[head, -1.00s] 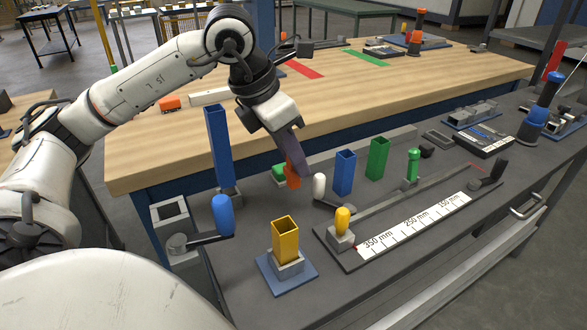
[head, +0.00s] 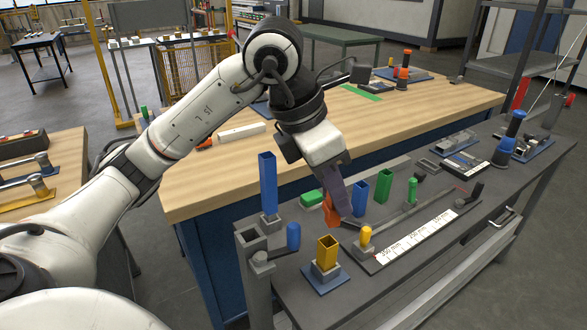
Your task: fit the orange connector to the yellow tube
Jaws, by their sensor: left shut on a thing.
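The yellow tube (head: 327,253) is a square, open-topped tube standing upright in a grey holder on a blue base plate at the near left end of the grey bench. My left gripper (head: 334,204) points down and is shut on the orange connector (head: 331,214). The gripper partly hides the connector. It is held behind the yellow tube and slightly to its right in the picture, apart from it. My right gripper is not in view.
A tall blue tube (head: 268,185) stands left of the gripper. A shorter blue tube (head: 360,198) and a green tube (head: 383,186) stand right. A green connector (head: 311,198) lies behind. A yellow-handled lever (head: 365,237) and a ruler (head: 420,234) lie right of the yellow tube.

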